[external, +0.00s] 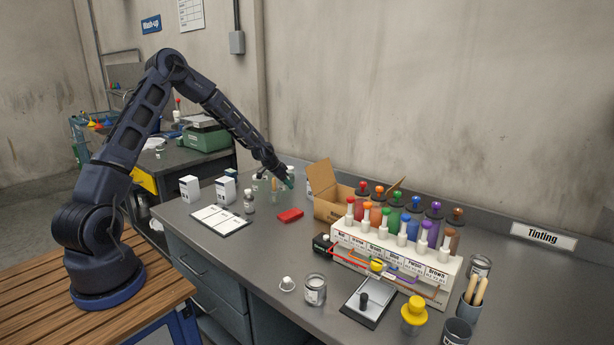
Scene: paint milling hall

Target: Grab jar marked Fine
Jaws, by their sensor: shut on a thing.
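My gripper (287,181) is at the back of the grey bench, among a small group of clear jars. It is shut on what looks like one of these jars, mostly hidden behind the fingers and wrist. Another clear jar (261,184) stands just left of the gripper. The labels are too small to read here, so I cannot tell which jar is marked Fine. I cannot tell whether the held jar touches the bench.
An open cardboard box (330,207) stands right of the gripper. A rack of colored bottles (390,250) fills the bench's right.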

